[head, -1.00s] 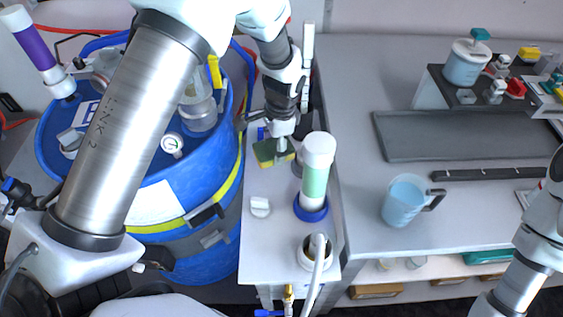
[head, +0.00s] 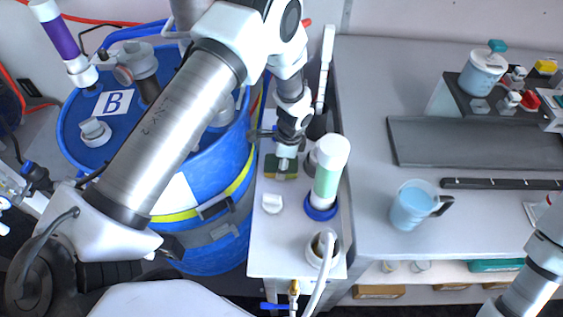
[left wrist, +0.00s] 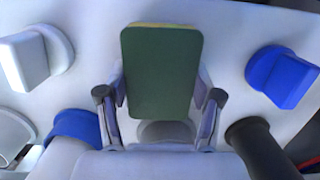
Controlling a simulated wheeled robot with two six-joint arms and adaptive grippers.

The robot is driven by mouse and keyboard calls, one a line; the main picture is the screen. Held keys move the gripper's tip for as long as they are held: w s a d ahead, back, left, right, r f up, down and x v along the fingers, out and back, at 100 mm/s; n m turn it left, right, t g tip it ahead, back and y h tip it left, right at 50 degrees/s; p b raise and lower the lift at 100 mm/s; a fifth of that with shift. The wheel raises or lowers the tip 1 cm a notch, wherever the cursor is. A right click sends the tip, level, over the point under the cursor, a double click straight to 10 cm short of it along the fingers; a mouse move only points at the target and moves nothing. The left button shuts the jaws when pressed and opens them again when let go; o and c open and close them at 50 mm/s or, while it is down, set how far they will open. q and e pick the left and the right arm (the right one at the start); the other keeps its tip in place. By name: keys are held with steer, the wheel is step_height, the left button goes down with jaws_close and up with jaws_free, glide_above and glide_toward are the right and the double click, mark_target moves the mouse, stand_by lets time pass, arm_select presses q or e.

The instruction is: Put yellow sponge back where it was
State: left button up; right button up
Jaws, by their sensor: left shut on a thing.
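The yellow sponge (head: 281,167) shows in the head view low over the narrow white panel (head: 263,238), under my left gripper (head: 284,158). In the left wrist view the sponge (left wrist: 161,72) shows its dark green face, with a thin yellow edge at the top. My left gripper (left wrist: 160,105) has one finger on each side of the sponge and is shut on it. I cannot tell whether the sponge touches the panel. My right gripper is not in view; only part of that arm shows at the right edge of the head view.
A white-green cylinder in a blue collar (head: 326,178) stands close right of the sponge. A white knob (head: 272,203) sits in front of it, and a blue knob (left wrist: 283,77) shows in the wrist view. A blue drum (head: 215,235) is left. A jug (head: 412,205) stands on the grey counter.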

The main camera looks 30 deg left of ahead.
arm_select(q)
steer(key=o, duration=1.5)
steer(key=shift+f, duration=0.1)
steer(key=shift+r, duration=0.25)
steer(key=shift+w+r, duration=0.1)
steer(key=shift+r, duration=0.2)
steer(key=r, duration=0.3)
steer(key=d+r+b, duration=0.1)
steer(key=r, duration=0.3)
steer(key=r+b, duration=0.1)
steer(key=r, duration=0.3)
steer(key=shift+w+d, duration=0.3)
